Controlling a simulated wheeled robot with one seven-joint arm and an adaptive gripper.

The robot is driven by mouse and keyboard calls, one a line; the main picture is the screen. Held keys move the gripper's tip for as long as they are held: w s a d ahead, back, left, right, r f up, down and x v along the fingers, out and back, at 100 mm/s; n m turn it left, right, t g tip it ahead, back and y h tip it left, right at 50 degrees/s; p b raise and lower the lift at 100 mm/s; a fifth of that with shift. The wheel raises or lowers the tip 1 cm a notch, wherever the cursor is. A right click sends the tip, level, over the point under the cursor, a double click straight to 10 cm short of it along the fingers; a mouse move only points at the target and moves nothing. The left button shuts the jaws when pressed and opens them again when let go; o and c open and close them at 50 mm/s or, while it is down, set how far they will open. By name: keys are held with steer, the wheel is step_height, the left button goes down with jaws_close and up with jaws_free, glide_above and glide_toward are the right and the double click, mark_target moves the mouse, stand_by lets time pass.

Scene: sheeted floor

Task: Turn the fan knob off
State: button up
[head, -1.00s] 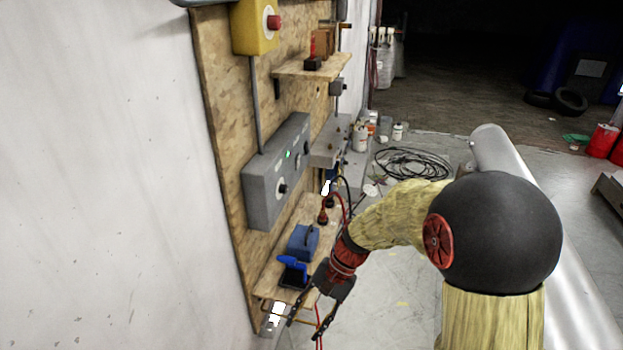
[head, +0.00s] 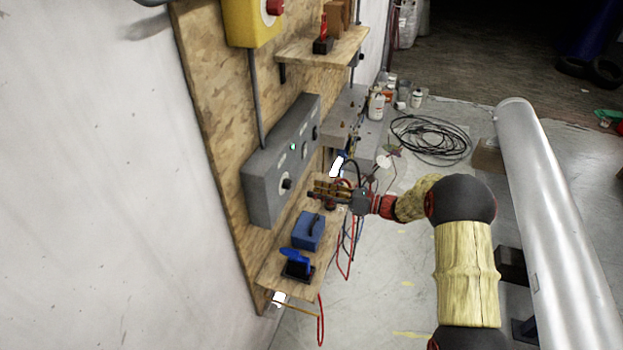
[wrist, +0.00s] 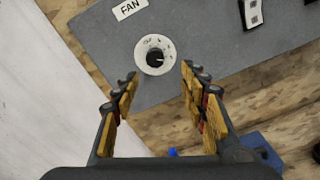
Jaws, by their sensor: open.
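The fan knob (wrist: 155,57) is a black knob on a round white dial, under a label reading FAN (wrist: 129,9), on the grey control box (wrist: 90,55). In the head view the knob (head: 286,183) sits at the near end of the grey box (head: 262,200) on the wooden board. My gripper (wrist: 160,80) is open and empty. Its fingers point at the box, with the knob ahead, between the fingertip lines and apart from them. In the head view my gripper (head: 318,190) is level with the knob, to its right.
Below the box, a wooden shelf (head: 272,262) holds a blue case (head: 308,231) and a dark stand with a blue part (head: 297,262). A yellow box with a red button (head: 245,22) hangs above. Red cables (head: 321,320) hang by the shelf. Floor right of the shelf is partly clear.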

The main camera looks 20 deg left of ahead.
mark_target(291, 185)
steer(key=shift+m, duration=0.6)
steer(key=shift+a+r+p, duration=0.15)
steer(key=shift+a+p, duration=0.15)
steer(key=shift+a, duration=1.75)
steer(key=shift+a+r+p, duration=0.1)
steer(key=shift+a+p, duration=0.15)
steer(key=shift+a, duration=1.75)
steer(key=shift+c, duration=0.3)
jaws_close()
